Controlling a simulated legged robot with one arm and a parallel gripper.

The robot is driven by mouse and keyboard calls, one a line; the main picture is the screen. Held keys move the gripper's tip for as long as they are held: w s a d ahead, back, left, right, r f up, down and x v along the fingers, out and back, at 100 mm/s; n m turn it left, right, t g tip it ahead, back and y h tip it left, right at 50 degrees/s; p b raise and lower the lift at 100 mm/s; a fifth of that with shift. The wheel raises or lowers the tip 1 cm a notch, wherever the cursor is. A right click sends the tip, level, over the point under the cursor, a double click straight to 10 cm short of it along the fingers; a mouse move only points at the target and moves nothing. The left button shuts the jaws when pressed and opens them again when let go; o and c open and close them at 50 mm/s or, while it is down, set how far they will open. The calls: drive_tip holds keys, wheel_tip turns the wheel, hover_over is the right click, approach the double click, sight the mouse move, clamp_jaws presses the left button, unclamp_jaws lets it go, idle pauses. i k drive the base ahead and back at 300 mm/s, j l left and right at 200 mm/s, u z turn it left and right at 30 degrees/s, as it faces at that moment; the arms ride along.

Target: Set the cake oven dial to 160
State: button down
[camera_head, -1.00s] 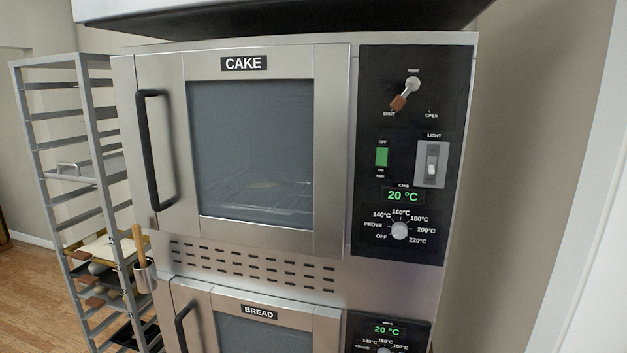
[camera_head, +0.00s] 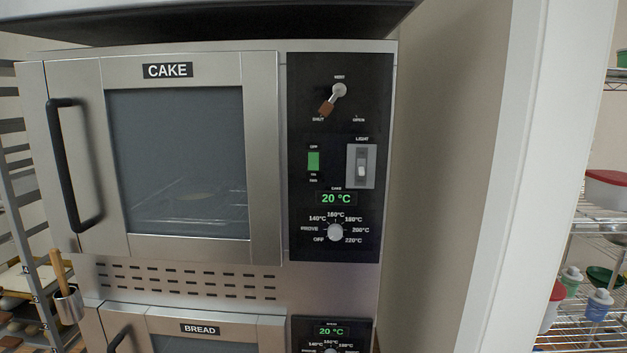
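The cake oven (camera_head: 262,180) stands in front of me with its door (camera_head: 175,160) shut. Its black control panel (camera_head: 300,90) is on the right side of the door. The cake oven dial (camera_head: 335,232) is a round silver knob low on that panel, ringed by marks OFF, PROVE, 140, 160, 180, 200 and 220 °C. I cannot make out clearly which mark it points to. The green display (camera_head: 336,198) above it reads 20 °C. My gripper is not in view.
Below is the bread oven (camera_head: 215,328) with its own similar dial and display. A vent lever (camera_head: 333,99), a green switch (camera_head: 314,161) and a light switch (camera_head: 361,167) share the cake panel. A rack stands at left; a white door frame (camera_head: 520,180) and shelves are at right.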

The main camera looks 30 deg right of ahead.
sight(334, 231)
drive_tip(key=j+z, duration=0.2)
drive_tip(key=z, duration=0.15)
drive_tip(key=k+j+z, duration=0.15)
drive_tip(key=z, duration=0.2)
drive_tip(key=k+j+z, duration=0.1)
drive_tip(key=j+z, duration=0.2)
drive_tip(key=k, duration=0.1)
